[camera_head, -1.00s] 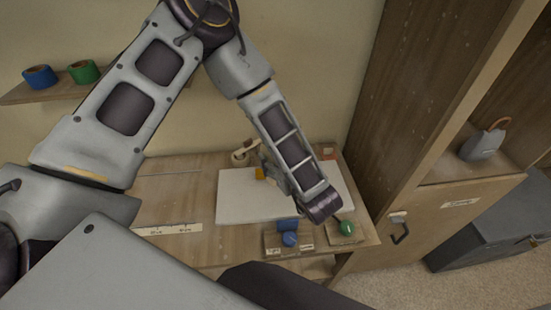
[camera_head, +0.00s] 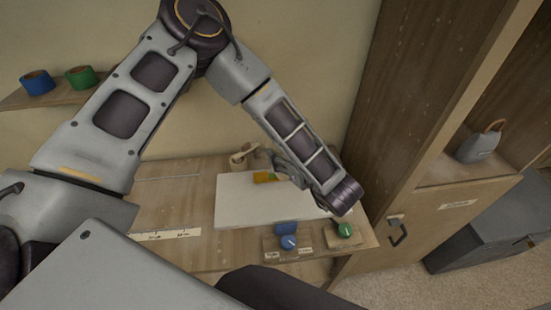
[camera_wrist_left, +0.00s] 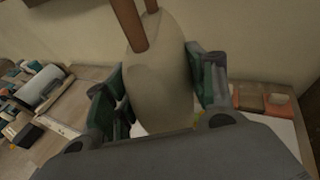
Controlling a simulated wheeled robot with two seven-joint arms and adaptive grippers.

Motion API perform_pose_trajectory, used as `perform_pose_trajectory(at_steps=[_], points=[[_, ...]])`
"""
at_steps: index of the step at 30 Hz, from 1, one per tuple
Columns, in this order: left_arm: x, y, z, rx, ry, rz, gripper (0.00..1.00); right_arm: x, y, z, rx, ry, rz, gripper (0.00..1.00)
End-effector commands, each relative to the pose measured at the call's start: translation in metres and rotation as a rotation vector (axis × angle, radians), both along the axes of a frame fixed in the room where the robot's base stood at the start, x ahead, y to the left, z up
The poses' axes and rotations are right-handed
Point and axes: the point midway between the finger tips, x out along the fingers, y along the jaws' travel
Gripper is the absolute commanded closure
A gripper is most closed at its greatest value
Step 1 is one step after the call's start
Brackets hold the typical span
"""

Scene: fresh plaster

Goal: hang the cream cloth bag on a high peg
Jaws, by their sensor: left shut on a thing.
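The cream cloth bag (camera_wrist_left: 160,85) with brown straps fills the middle of the left wrist view. It stands between the two green-padded fingers of my left gripper (camera_head: 274,160), which is shut on it. In the head view my left gripper is over the back of the table, near the wall and above the white board. A small cream and brown shape (camera_head: 243,156) shows by its fingertips; I cannot tell whether it is the bag. My left forearm partly covers the area. No peg is in view. My right gripper is not in view.
A white board (camera_head: 245,208) lies on the wooden table (camera_head: 165,205). Blue (camera_head: 288,242) and green (camera_head: 344,230) knobs are at the front. A tall cabinet (camera_head: 395,110) with a grey bag (camera_head: 480,146) stands right.

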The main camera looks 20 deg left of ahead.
Motion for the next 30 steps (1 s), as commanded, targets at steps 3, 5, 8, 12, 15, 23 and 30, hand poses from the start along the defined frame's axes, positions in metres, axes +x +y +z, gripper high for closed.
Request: perform_pose_trajectory(at_steps=[3,5,8,12,15,23,30], points=[[0.009,-0.010,0.017,-0.002,-0.010,0.011,1.00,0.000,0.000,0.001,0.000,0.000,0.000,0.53],[0.013,-0.015,0.025,0.000,-0.013,0.016,1.00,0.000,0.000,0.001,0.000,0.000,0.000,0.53],[0.020,-0.021,0.039,-0.001,-0.018,0.024,1.00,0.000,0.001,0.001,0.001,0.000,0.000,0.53],[0.030,-0.029,0.060,-0.003,-0.023,0.037,1.00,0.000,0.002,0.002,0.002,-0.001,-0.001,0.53],[0.037,-0.033,0.076,-0.002,-0.027,0.046,1.00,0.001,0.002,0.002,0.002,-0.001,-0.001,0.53],[0.057,-0.040,0.127,-0.006,-0.035,0.073,1.00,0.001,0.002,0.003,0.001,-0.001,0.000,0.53],[0.075,-0.039,0.187,-0.007,-0.049,0.096,1.00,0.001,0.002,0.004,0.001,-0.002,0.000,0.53]])
